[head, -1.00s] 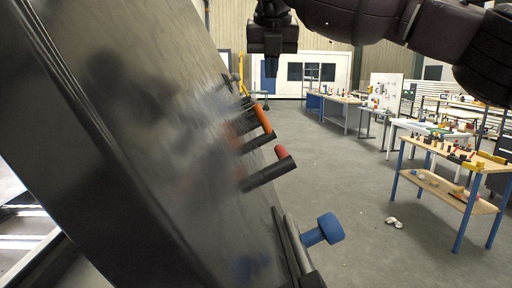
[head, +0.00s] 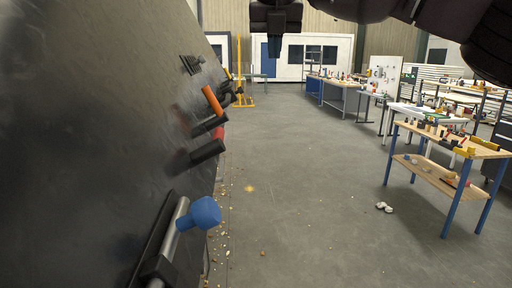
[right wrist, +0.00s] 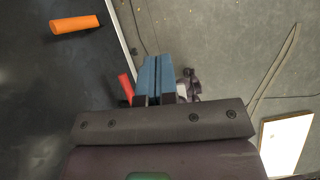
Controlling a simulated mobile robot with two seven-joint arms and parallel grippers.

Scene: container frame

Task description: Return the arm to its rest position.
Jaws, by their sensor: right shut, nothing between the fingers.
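My right arm (head: 440,22) comes in from the upper right of the head view. My right gripper (head: 274,48) hangs fingers down at the top of that view, in front of the far wall. In the right wrist view its blue fingers (right wrist: 158,80) are together, with nothing between them. The gripper appears clear of the dark panel (head: 90,130) on the left. My left gripper is not in view.
The panel carries an orange handle (head: 212,101), a partly hidden red handle (head: 218,132) and a blue knob (head: 205,212) on a metal bar. The orange handle also shows in the right wrist view (right wrist: 75,24). Open grey floor (head: 310,200) separates the panel from a wooden-topped workbench (head: 450,140).

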